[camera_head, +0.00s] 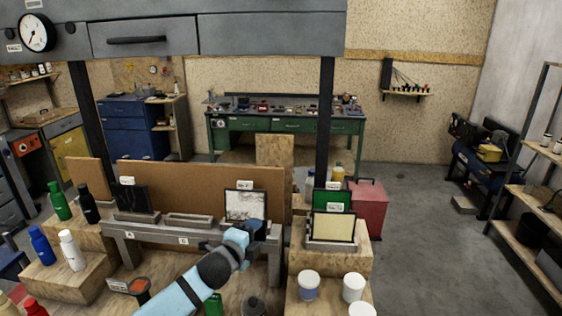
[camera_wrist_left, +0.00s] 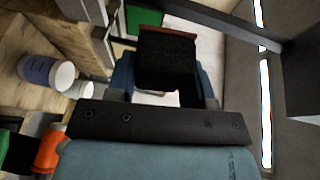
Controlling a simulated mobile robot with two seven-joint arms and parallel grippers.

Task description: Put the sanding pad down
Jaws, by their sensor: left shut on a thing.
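My left gripper (camera_head: 248,232) is at the right end of a grey rack (camera_head: 150,232) with lettered labels. In the left wrist view, the gripper (camera_wrist_left: 163,85) is shut on a dark, rough-faced block (camera_wrist_left: 165,58), which looks like the sanding pad. The block sits between the two fingers; its far side is hidden. In the head view the gripper covers most of it, and I cannot tell whether it touches the rack. A black panel (camera_head: 132,197) stands at the rack's left slot. A black-framed pale panel (camera_head: 245,204) stands just behind my gripper. My right gripper is not in view.
A wooden block at right carries a green panel (camera_head: 332,199) and a cream panel (camera_head: 333,227). White-lidded jars (camera_head: 308,285) stand in front of it. Bottles (camera_head: 72,250) stand on wooden steps at left. The rack's middle slot (camera_head: 187,220) looks empty.

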